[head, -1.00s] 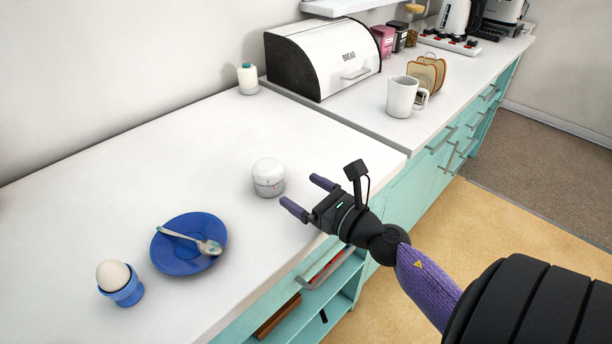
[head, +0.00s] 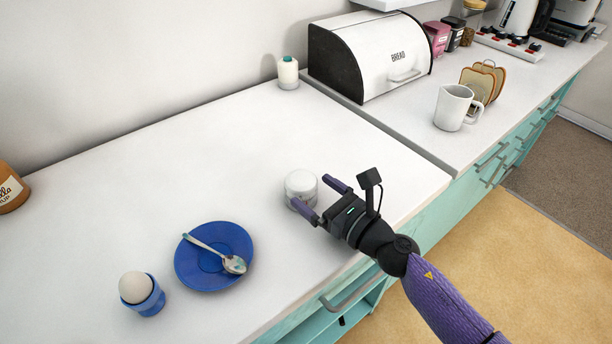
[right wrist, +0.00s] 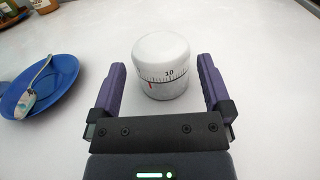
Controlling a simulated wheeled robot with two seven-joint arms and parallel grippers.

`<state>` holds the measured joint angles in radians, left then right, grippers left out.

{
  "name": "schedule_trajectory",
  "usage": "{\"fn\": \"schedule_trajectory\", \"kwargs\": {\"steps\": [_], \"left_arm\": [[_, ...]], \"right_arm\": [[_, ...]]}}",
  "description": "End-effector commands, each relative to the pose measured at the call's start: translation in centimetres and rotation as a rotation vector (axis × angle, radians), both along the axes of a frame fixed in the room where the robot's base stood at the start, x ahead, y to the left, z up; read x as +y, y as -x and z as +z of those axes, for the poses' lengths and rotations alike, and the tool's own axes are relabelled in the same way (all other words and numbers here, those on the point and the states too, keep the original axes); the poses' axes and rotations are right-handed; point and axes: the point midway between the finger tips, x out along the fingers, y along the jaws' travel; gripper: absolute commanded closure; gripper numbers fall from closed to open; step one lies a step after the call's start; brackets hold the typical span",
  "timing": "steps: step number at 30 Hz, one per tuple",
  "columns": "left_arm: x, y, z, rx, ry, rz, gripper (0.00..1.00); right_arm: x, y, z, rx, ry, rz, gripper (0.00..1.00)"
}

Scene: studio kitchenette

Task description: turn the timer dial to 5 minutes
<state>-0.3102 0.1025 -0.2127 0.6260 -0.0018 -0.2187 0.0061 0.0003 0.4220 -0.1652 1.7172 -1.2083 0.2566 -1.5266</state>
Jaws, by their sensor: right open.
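The timer (head: 300,187) is a small white round body standing upright on the white counter. In the right wrist view the timer (right wrist: 162,62) shows a scale band with the number 10 and a red mark to the left of that number. My right gripper (head: 322,200) is open, with its purple fingertips at the near right side of the timer. In the right wrist view the open gripper (right wrist: 162,85) has one finger to each side of the timer, with gaps between. My left gripper is not in view.
A blue saucer (head: 187,268) with a spoon (head: 212,252) and a blue egg cup (head: 151,302) holding an egg (head: 135,287) stand left of the timer. A white bottle (head: 288,73), bread bin (head: 385,60) and jug (head: 452,107) stand farther back. The counter around the timer is clear.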

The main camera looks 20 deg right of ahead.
Motion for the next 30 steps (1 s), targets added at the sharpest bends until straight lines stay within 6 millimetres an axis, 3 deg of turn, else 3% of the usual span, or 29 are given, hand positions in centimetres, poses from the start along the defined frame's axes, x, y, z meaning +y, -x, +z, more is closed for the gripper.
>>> {"fn": "schedule_trajectory", "kwargs": {"steps": [7, 18, 28, 30], "left_arm": [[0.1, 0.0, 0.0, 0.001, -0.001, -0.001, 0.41], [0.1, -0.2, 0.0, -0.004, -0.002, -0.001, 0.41], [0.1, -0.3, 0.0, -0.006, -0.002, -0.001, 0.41], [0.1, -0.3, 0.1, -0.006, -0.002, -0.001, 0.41]], "right_arm": [[1.6, -3.2, 0.0, -0.001, 0.0, -0.002, 0.0], [1.9, -3.9, -0.1, 0.001, 0.0, -0.001, 0.0], [1.9, -3.8, 0.0, 0.001, 0.0, -0.001, 0.68], [1.9, -3.8, 0.0, 0.001, 0.0, -0.009, 0.7]]}}
